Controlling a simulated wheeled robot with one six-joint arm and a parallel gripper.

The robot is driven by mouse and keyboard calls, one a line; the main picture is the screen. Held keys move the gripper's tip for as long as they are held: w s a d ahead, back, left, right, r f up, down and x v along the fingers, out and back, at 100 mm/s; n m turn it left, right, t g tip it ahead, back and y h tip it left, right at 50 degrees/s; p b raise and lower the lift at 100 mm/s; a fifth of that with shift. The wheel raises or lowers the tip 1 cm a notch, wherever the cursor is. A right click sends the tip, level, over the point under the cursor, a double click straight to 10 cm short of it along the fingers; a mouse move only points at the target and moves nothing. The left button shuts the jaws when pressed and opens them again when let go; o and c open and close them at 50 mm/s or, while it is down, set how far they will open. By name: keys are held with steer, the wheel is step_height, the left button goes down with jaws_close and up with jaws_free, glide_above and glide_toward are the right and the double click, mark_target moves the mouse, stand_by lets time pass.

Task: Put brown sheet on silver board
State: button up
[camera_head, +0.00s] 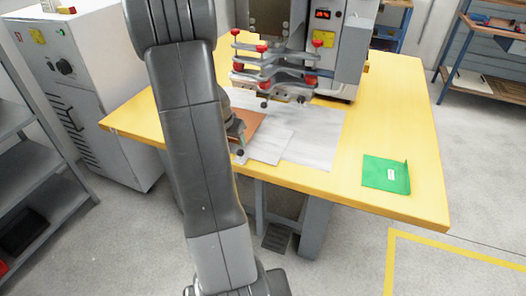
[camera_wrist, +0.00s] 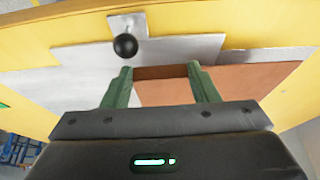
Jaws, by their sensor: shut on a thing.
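The brown sheet (camera_head: 250,123) shows beside my arm in the head view, partly hidden by it. My gripper (camera_wrist: 160,73) is shut on its raised edge strip, and the flat part of the brown sheet (camera_wrist: 225,83) spreads behind and right of the fingers in the wrist view. The silver board (camera_head: 318,135) lies on the yellow table under the machine. A smaller silver plate (camera_head: 268,147) with a black knob (camera_wrist: 125,46) lies at its front. The brown sheet overlaps the silver area in view; whether it touches cannot be told. My gripper (camera_head: 235,132) is mostly hidden in the head view.
A machine with red-knobbed clamps (camera_head: 275,68) stands over the back of the board. A green folded sheet (camera_head: 385,174) lies on the right of the yellow table (camera_head: 410,120). A white cabinet (camera_head: 85,85) stands at the left.

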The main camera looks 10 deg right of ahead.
steer(key=p, duration=0.2)
glide_above(264, 159)
steer(key=s, duration=0.1)
steer(key=shift+s+a+r, duration=0.1)
steer(key=shift+s+a, duration=0.1)
steer(key=shift+a, duration=0.25)
steer(key=shift+f+b, duration=0.85)
steer(key=shift+f, duration=1)
steer(key=shift+f, duration=0.2)
steer(key=o, duration=1)
steer(key=shift+r, duration=0.1)
steer(key=shift+o, duration=0.2)
steer(key=p+v, duration=0.3)
steer(key=v, duration=0.9)
steer(key=shift+r, duration=0.15)
